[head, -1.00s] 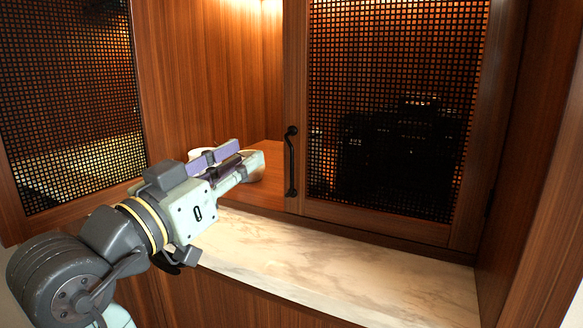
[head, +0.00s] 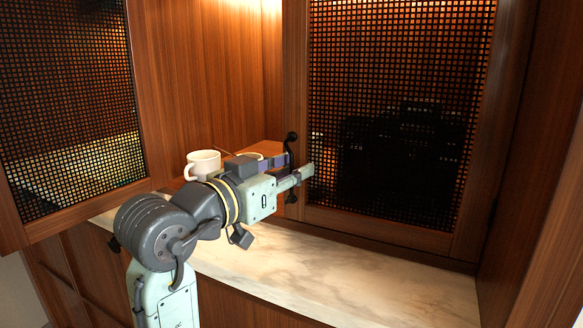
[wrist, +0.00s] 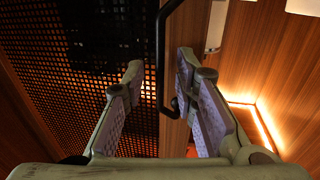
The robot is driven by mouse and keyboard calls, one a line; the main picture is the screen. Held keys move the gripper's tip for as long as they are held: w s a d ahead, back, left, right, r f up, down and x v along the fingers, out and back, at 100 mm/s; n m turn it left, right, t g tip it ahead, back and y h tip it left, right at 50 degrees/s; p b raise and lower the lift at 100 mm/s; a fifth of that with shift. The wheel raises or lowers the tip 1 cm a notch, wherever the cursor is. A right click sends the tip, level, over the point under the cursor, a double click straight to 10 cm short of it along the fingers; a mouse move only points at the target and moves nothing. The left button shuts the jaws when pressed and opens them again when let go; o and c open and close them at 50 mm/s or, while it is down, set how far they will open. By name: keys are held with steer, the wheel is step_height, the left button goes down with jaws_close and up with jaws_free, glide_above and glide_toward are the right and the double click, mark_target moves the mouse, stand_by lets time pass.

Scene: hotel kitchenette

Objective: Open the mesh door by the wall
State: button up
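The mesh door by the wall (head: 395,60) is closed, with dark mesh in a wooden frame; its mesh also fills the left of the wrist view (wrist: 85,75). Its black bar handle (head: 291,138) stands upright on the door's left edge, its middle hidden behind my fingers in the head view. My gripper (head: 298,166) is open at the handle. In the wrist view the handle (wrist: 162,60) runs between the two spread fingers of my gripper (wrist: 160,64). I cannot tell whether either finger touches it.
Another mesh door (head: 75,90) stands swung open at the left. A white cup (head: 203,163) sits on the cabinet shelf behind my wrist. The marble counter (head: 350,270) below the closed door is clear. A wooden side wall (head: 530,130) borders the right.

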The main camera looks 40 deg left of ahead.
jaws_close()
stand_by(0.3)
stand_by(0.6)
